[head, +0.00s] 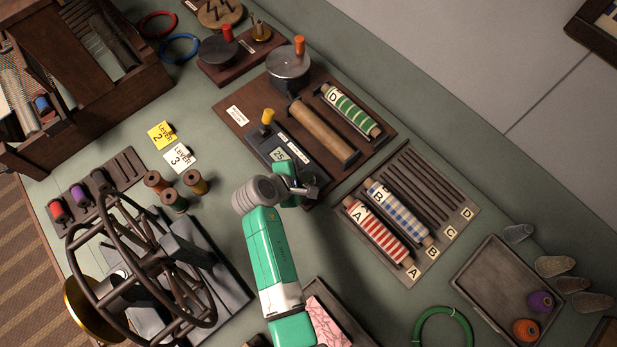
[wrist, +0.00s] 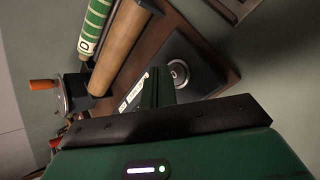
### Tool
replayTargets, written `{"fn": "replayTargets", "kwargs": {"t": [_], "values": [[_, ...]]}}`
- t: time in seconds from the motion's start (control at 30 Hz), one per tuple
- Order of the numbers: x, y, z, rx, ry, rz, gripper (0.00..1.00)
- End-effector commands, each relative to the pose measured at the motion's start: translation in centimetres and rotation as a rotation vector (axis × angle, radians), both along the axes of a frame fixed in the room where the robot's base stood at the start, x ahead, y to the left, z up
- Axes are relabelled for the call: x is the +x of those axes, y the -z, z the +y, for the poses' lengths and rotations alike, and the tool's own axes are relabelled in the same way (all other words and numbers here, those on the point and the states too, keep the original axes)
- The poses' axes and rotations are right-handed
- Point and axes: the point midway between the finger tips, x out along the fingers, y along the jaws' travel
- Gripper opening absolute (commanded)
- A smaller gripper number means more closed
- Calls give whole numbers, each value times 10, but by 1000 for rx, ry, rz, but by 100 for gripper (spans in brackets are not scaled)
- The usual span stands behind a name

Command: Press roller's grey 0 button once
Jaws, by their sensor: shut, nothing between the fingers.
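The roller (head: 322,132) is a wooden cylinder on a dark brown board, with a dark control panel (head: 287,150) beside it. The panel has a yellow-topped lever and a display that seems to read 25. The grey round 0 button (wrist: 180,72) shows on the panel in the wrist view; in the head view my gripper hides it. My gripper (head: 308,191) is shut and empty over the panel's near end. In the wrist view its fingertips (wrist: 164,75) appear just left of the button. I cannot tell whether they touch it.
A green-striped roll D (head: 351,111) lies on the same board, near a crank with an orange knob (head: 299,45). A rack (head: 443,225) right of my gripper holds red and blue rolls. Spools (head: 175,199) and a dark wheel frame (head: 140,262) stand left.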

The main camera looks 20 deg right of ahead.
Motion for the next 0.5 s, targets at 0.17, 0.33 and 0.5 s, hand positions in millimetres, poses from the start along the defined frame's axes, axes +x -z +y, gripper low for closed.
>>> {"fn": "replayTargets", "kwargs": {"t": [0.17, 0.33, 0.5], "values": [[0, 0, 0, 0, 0, 0, 0], [0, 4, 0, 0, -1, 1, 0], [0, 9, 0, 0, 0, 0, 0]]}}
